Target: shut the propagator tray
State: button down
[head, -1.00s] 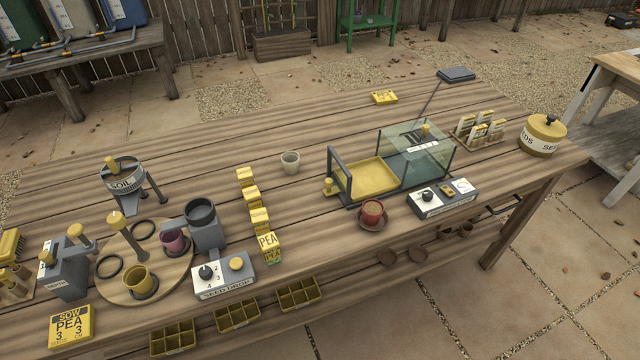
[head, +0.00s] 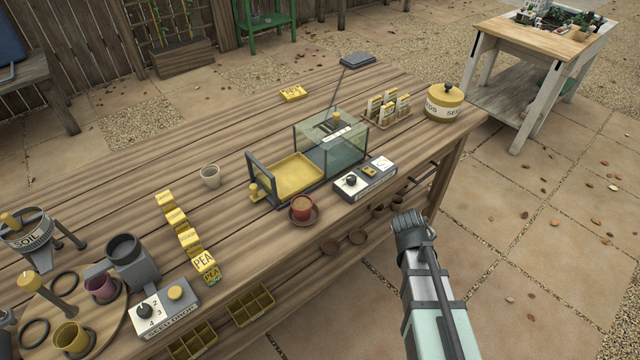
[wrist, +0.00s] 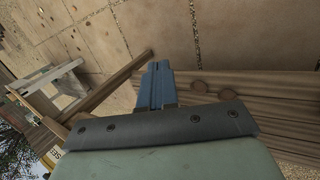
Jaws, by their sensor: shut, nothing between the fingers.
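The propagator (head: 330,140) is a clear glass box with a dark frame on the wooden bench. Its yellow tray (head: 291,174) is slid out to the left of the box, so it stands open. The tray has an upright dark-framed end panel and a yellow knob (head: 254,190) at its outer left end. My gripper (head: 408,222) is at the front edge of the bench, right of and nearer than the propagator, touching nothing I can see. In the wrist view its blue-grey fingers (wrist: 155,86) are together and empty.
A control box (head: 364,178) with a dial stands in front of the propagator. A red pot (head: 302,207) on a saucer is near the tray's front. A pale cup (head: 210,176) stands left of the knob, with bare bench between.

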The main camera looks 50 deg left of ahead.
jog(key=s+a+r+n+t+y, duration=0.2)
jog(key=s+a+r, duration=0.2)
jog(key=a+r, duration=0.5)
jog(key=s+a+r+n+t+y, duration=0.1)
jog(key=s+a+r+n+y, duration=0.15)
jog(key=s+a+r, duration=0.5)
jog(key=s+a+r+m+g+y, duration=0.15)
jog(key=s+a, duration=0.35)
jog(key=s, duration=0.5)
jog(key=s+a+r+g, duration=0.1)
jog(key=s+a+r, duration=0.3)
jog(key=s, duration=0.5)
jog(key=s+a+r+m+g+y, duration=0.1)
jog(key=s+a, duration=0.5)
jog(key=s, duration=0.4)
jog(key=x, duration=0.9)
jog(key=shift+a+f, duration=0.1)
jog(key=shift+a, duration=0.1)
jog(key=shift+w+a+f+h, duration=0.1)
jog(key=shift+w+h, duration=0.05)
jog(key=shift+w, duration=0.4)
jog(key=shift+w+a+f+h, duration=0.1)
jog(key=shift+w+f+h, duration=0.05)
jog(key=shift+w, duration=0.4)
jog(key=shift+w+a, duration=0.15)
jog(key=shift+w, duration=0.9)
jog(key=shift+w, duration=0.1)
send_over(296, 179)
